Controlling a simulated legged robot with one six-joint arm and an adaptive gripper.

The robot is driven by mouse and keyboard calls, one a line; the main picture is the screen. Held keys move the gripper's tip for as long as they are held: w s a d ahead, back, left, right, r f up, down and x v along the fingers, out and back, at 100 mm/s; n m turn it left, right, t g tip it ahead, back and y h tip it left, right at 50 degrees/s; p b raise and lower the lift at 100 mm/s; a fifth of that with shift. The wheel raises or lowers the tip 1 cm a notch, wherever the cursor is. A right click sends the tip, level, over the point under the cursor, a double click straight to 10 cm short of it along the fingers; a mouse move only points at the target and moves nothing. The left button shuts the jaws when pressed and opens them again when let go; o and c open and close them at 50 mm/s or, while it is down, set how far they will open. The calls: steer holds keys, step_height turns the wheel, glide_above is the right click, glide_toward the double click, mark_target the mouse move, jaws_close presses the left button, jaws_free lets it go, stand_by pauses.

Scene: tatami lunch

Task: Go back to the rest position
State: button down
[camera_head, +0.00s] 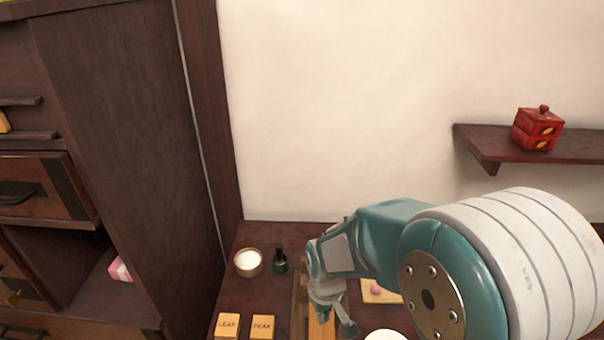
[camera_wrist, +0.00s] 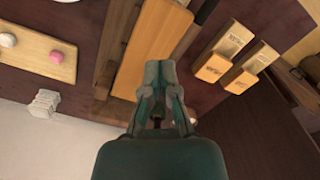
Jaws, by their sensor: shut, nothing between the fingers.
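My gripper (camera_head: 335,322) shows low in the middle of the head view, reaching down over the dark table (camera_head: 290,230). In the wrist view my gripper (camera_wrist: 160,68) has its fingertips together with nothing held between them. It points toward a long light-wood piece (camera_wrist: 150,45), which lies beside darker wooden strips. I cannot tell whether the fingertips touch this piece. In the head view my arm and gripper hide much of it.
Two labelled wooden boxes (camera_head: 228,325) (camera_head: 262,326) stand left of my gripper. Behind them are a bowl of white stuff (camera_head: 248,262) and a small dark bottle (camera_head: 280,261). A board (camera_wrist: 28,48) holds sweets. A shelf (camera_head: 575,146) bears a red box (camera_head: 537,130).

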steer(key=s+d+r+m+t, duration=0.2)
steer(key=s+d+r, duration=0.3)
steer(key=r, duration=0.5)
steer(key=s+d+r+m+t, duration=0.3)
steer(key=s+d+r, duration=0.2)
steer(key=r, duration=0.5)
steer(key=s, duration=0.2)
steer(key=shift+s+d+r+m+t, duration=0.25)
steer(key=shift+s+d+m+t, duration=0.05)
steer(key=shift+s+d, duration=0.1)
steer(key=shift+w, duration=0.1)
